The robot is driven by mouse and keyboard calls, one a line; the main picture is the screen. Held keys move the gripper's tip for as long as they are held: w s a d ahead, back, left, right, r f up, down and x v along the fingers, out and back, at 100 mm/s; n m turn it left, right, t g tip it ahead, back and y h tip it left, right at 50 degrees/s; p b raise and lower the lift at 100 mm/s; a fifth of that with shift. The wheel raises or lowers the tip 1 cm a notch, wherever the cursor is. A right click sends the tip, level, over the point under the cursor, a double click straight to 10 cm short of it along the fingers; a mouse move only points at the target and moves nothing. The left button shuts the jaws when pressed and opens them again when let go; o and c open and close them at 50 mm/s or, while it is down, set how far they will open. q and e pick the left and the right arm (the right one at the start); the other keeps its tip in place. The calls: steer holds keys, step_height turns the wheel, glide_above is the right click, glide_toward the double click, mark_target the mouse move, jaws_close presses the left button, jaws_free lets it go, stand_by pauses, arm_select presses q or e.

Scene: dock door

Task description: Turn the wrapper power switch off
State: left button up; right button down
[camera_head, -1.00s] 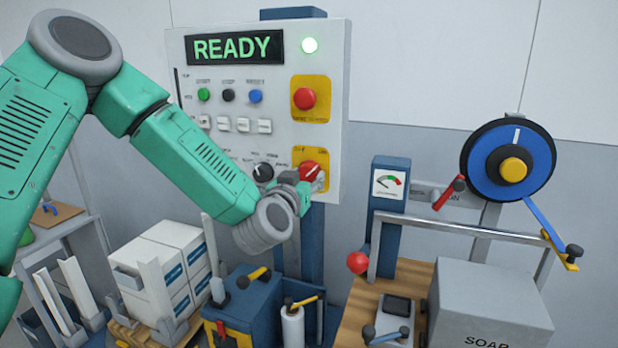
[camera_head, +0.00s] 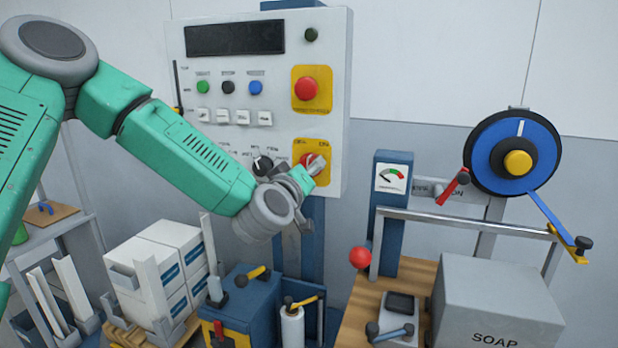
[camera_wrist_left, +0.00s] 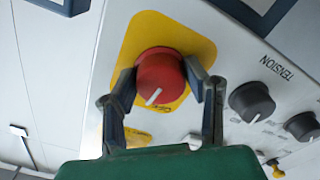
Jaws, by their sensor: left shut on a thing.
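The wrapper power switch is a red rotary knob with a white pointer line on a yellow plate (camera_head: 322,150) at the lower right of the control panel (camera_head: 225,150). In the left wrist view the red knob (camera_wrist_left: 160,75) sits between both fingers of my left gripper (camera_wrist_left: 165,92), which is shut on it. In the head view the gripper (camera_head: 307,176) partly covers the knob (camera_head: 310,160). The panel's display (camera_head: 235,38) is dark and blank, and the round lamp (camera_head: 311,34) beside it is unlit. My right gripper is not in view.
A red mushroom button (camera_head: 306,89) sits above the switch. A black selector knob (camera_head: 262,164) is close on its left; black knobs (camera_wrist_left: 252,101) also show in the left wrist view. Below are a blue machine (camera_head: 250,300), white boxes (camera_head: 155,265) and a SOAP box (camera_head: 495,300).

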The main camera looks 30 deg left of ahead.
arm_select(q)
steer(key=n+b, duration=0.3)
steer(key=n, duration=0.2)
steer(key=shift+f+n, duration=0.1)
steer(key=shift+n, duration=0.3)
steer(key=shift+n+b, duration=1.5)
steer(key=shift+n, duration=0.8)
steer(key=o, duration=1.2)
steer(key=shift+c, duration=0.2)
steer(key=shift+w+a, duration=0.1)
